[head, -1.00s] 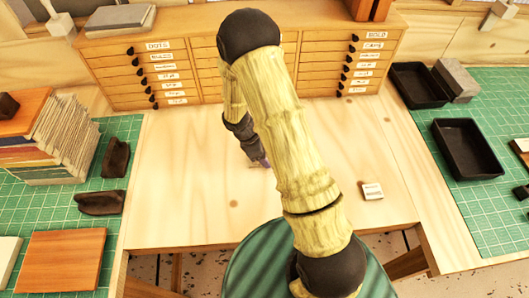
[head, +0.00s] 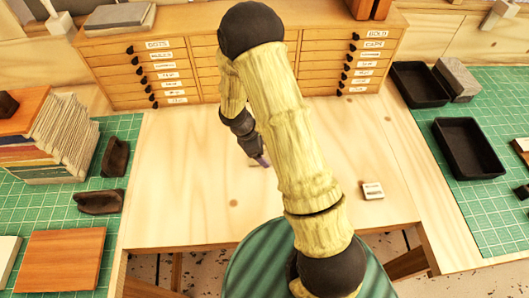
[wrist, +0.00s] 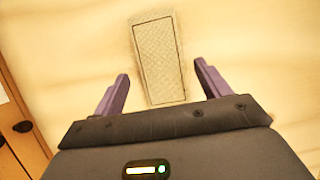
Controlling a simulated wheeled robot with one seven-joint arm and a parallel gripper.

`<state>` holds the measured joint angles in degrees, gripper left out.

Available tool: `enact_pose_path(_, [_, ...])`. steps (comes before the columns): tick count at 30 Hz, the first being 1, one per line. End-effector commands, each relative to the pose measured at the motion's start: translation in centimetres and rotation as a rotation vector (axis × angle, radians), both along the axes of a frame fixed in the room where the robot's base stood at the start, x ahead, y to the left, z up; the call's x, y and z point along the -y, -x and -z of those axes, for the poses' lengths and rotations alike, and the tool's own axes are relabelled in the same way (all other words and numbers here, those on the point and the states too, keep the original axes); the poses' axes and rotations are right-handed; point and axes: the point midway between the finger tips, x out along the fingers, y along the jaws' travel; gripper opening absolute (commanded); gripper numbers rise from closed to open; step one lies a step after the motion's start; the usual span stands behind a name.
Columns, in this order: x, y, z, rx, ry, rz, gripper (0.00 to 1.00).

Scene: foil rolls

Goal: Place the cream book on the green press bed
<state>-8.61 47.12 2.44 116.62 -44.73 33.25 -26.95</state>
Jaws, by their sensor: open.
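A small, flat, cream-beige rectangle (wrist: 158,58) with a dark line along its edges lies on the pale wood table; it may be the cream book. In the wrist view it is ahead of and partly between the two purple fingers of my gripper (wrist: 160,88), which are apart and do not touch it. In the head view my gripper (head: 263,162) is low over the middle of the table, largely hidden by my arm, with a small beige patch (head: 257,166) beside it. I cannot single out a green press bed; green gridded mats (head: 120,150) lie at both sides.
A drawer cabinet (head: 185,62) stands at the back. Stacked books (head: 60,140) and dark blocks (head: 100,202) are on the left. Black trays (head: 468,148) are on the right. The table's front left is clear.

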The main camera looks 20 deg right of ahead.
Motion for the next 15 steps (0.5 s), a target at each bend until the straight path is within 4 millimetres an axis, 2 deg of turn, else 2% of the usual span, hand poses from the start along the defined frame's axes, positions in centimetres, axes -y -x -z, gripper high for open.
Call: enact_pose_path(15, [-3.5, -0.8, -8.4, 0.004, -0.002, 0.001, 0.76])
